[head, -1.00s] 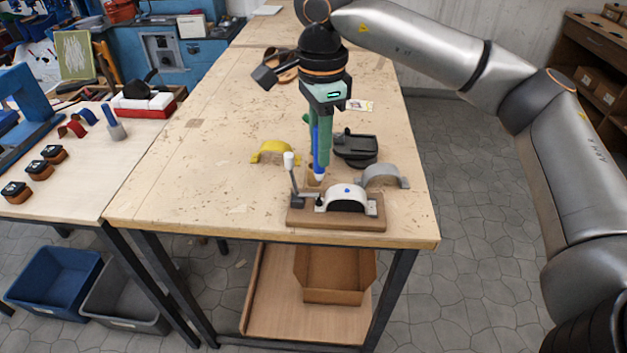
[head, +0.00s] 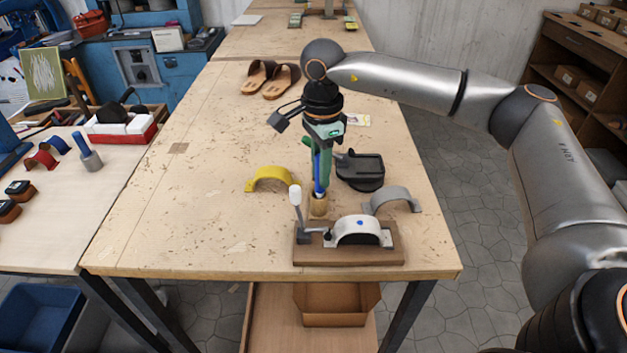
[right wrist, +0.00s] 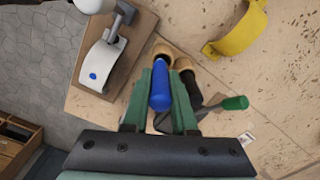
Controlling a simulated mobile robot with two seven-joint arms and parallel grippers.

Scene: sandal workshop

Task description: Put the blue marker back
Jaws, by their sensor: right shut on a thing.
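The blue marker (head: 318,174) is upright between the fingers of my right gripper (head: 322,168). In the right wrist view the blue marker (right wrist: 160,92) shows between the green fingers, which are shut on it. A small wooden holder (head: 318,206) stands on the table right under the marker, behind the clamp board. The marker's lower end meets the holder's top and its tip is hidden; I cannot tell how deep it sits. The holder also shows in the right wrist view (right wrist: 162,50). My left gripper is not in view.
A board with a white arched piece (head: 357,232) and a white-knobbed lever (head: 296,200) stands in front. A yellow arch (head: 269,177) is left, a grey arch (head: 394,199) right, a black device (head: 360,170) behind right. Sandals (head: 270,78) lie farther back. The table's left is clear.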

